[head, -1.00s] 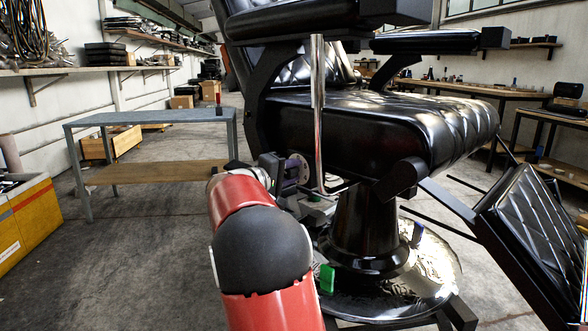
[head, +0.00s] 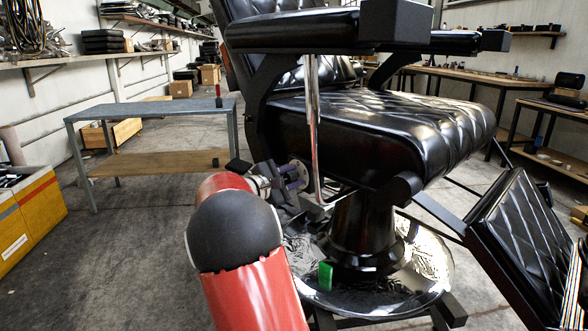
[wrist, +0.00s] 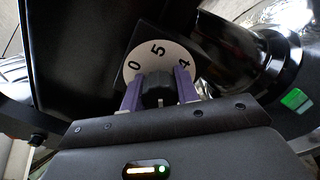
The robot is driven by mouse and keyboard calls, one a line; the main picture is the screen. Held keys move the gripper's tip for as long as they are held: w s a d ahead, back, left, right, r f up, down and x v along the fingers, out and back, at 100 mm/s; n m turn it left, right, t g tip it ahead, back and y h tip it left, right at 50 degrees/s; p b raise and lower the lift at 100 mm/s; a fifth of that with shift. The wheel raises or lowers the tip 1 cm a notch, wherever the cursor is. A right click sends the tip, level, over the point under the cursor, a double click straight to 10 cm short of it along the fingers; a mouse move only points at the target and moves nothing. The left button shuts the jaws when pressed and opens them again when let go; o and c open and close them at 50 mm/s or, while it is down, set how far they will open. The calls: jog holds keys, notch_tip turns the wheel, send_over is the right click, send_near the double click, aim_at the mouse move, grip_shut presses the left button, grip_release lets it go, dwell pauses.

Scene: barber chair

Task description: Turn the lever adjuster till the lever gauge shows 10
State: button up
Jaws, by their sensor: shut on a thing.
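The lever adjuster is a dark ridged knob (wrist: 158,88) in the middle of the wrist view. Behind it is the lever gauge, a pale round dial (wrist: 160,62) with a 0 at left, a 5 near the top and a partly hidden mark like a 4 at right. No pointer can be read clearly. The purple fingers of my gripper (wrist: 158,96) stand on either side of the knob, shut on it.
The black barber chair (head: 400,130) rises close above and right of my gripper. A chrome rod (head: 313,120) stands just right of the dial. A green block (head: 326,275) is near the chair's round base. A grey table (head: 150,112) stands at left, with open floor before it.

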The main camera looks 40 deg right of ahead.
aim_at(286, 179)
jog(key=shift+n+p, duration=0.65)
jog(key=shift+n, duration=0.15)
jog(key=shift+f, duration=0.1)
jog(key=o, duration=1)
jog(key=shift+c, duration=0.2)
jog(key=a, duration=0.8)
jog(key=shift+s, duration=0.15)
